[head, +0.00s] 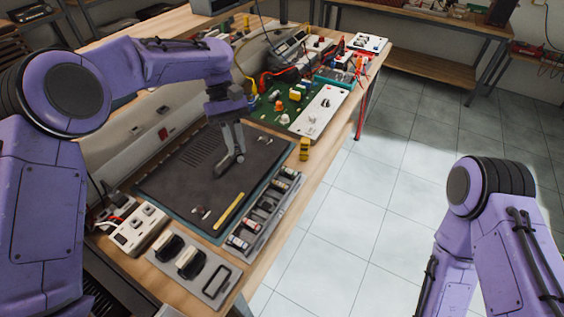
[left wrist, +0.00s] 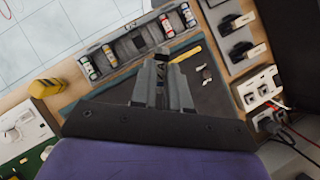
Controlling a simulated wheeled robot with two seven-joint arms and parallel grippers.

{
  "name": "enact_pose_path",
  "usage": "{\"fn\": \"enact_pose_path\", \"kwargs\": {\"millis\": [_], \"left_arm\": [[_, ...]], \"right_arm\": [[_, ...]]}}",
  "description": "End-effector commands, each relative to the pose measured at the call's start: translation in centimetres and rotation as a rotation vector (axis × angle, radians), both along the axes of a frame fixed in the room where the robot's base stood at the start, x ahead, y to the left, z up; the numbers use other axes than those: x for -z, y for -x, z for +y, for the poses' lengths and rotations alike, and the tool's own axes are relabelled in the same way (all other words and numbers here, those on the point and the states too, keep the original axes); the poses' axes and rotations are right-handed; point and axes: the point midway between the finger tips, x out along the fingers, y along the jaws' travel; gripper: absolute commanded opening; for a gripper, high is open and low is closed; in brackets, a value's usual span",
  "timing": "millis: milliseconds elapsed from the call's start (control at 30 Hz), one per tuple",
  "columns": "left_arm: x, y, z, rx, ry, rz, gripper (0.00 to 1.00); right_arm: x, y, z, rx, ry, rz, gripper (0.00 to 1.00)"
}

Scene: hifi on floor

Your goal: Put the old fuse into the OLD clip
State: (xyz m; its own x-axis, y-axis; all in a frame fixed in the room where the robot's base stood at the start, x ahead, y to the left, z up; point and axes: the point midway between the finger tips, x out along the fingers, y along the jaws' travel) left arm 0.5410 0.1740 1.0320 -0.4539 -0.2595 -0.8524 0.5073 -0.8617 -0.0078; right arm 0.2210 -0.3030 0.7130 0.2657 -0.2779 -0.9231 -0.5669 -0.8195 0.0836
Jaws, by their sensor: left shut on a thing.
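My left gripper (head: 232,163) is over the dark mat (head: 185,170), pointing down. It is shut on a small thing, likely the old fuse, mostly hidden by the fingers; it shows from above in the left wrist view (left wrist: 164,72). The grey fuse rack (head: 262,232) lies along the mat's right side, apart from the gripper. Banded fuses sit at its far end (head: 290,172) and near end (head: 237,243); dark slots lie between. I cannot read any OLD label. My right gripper is out of view.
A yellow stick (head: 229,211) and small loose pieces (head: 200,210) lie on the mat. A yellow block (head: 305,149) stands beyond the rack. A white socket box (head: 138,229) and a switch plate (head: 190,267) are at the near end. A green circuit board (head: 283,105) lies farther back.

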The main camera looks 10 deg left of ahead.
Motion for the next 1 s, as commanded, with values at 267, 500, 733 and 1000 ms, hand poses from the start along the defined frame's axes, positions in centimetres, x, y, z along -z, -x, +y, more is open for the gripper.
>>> {"fn": "enact_pose_path", "kwargs": {"millis": [267, 500, 733, 1000], "left_arm": [[5.9, 2.4, -5.5, -0.487, -0.023, 0.011, 0.00], [8.7, 3.5, -6.8, -0.643, -0.022, -0.019, 0.00], [10.3, 3.4, -6.7, -0.650, -0.021, -0.022, 0.00], [13.4, 3.4, -6.7, -0.650, -0.021, -0.022, 0.00]], "right_arm": [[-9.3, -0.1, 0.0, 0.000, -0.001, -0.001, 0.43], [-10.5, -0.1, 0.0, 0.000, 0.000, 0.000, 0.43], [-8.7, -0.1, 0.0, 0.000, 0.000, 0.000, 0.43], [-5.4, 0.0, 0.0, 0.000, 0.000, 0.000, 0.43]]}}
